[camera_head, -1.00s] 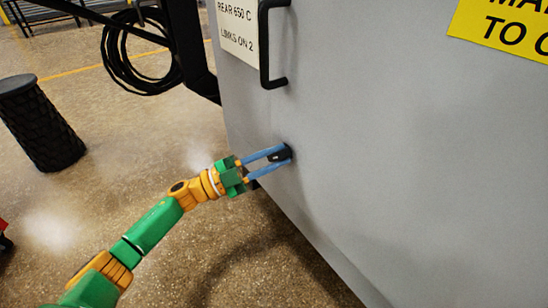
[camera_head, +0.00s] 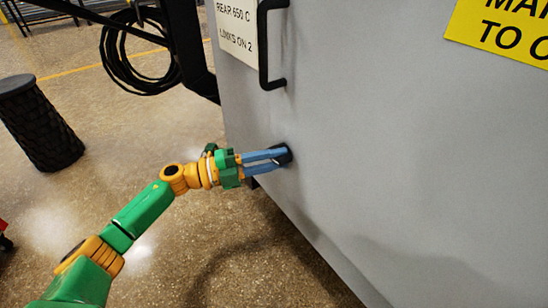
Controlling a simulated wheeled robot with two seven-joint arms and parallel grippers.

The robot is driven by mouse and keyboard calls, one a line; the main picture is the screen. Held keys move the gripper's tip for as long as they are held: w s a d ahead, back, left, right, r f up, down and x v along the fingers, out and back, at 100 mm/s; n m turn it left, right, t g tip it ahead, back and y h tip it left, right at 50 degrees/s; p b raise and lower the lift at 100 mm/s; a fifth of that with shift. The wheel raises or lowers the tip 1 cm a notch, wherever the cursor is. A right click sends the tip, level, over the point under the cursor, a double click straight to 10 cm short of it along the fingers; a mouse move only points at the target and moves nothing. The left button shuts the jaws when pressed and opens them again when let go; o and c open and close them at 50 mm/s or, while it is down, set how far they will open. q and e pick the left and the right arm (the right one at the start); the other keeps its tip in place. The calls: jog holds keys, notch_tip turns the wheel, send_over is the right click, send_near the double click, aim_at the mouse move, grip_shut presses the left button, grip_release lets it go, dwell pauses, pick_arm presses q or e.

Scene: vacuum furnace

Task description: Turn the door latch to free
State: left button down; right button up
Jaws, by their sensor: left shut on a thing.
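The door latch (camera_head: 286,150) is a small black piece on the lower left part of the grey furnace door (camera_head: 380,180). My left gripper (camera_head: 281,156) comes in from the left, level with the latch. Its two blue fingers are close together and shut on the latch, hiding most of it. The latch's exact angle cannot be told behind the fingers. My right gripper does not show.
A black bar handle (camera_head: 264,50) stands out from the door above the latch. A white sign (camera_head: 237,28) and a yellow sign (camera_head: 505,28) are on the door. A coiled black cable (camera_head: 125,50) hangs at upper left. A dark ribbed bin (camera_head: 40,125) stands on the open floor.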

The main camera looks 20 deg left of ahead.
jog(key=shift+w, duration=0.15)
pick_arm(q)
jog(key=c, duration=0.7)
grip_release()
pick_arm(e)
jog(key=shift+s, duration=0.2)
pick_arm(q)
jog(key=shift+a, duration=0.1)
jog(key=v, duration=0.7)
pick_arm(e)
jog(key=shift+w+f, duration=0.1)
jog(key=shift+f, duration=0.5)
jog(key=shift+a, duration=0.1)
